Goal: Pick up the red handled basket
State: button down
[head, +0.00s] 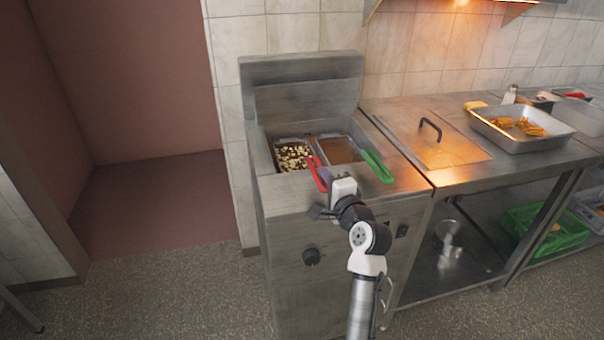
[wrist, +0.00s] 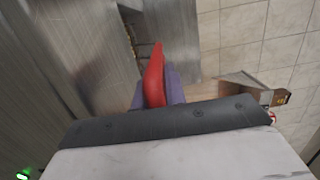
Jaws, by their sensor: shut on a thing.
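The red handled basket (head: 293,157) sits in the left well of the fryer in the head view, with pale pieces of food in it. Its red handle (head: 316,174) sticks out over the fryer's front edge. My gripper (head: 326,177) is at the handle's near end. In the wrist view the red handle (wrist: 154,77) stands between the two purplish fingers of my gripper (wrist: 158,92), which are shut on it. The basket's body is not clear in the wrist view.
A green handled basket (head: 376,166) sits in the right well, close beside. To the right is a steel counter (head: 456,178) with a lidded section and a tray (head: 545,142) of fried food. A green crate (head: 545,232) is on the shelf below. Open floor lies left of the fryer.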

jog(key=shift+r, duration=0.15)
notch_tip(320, 180, up, 28)
jog(key=b, duration=0.2)
dwell(0.3)
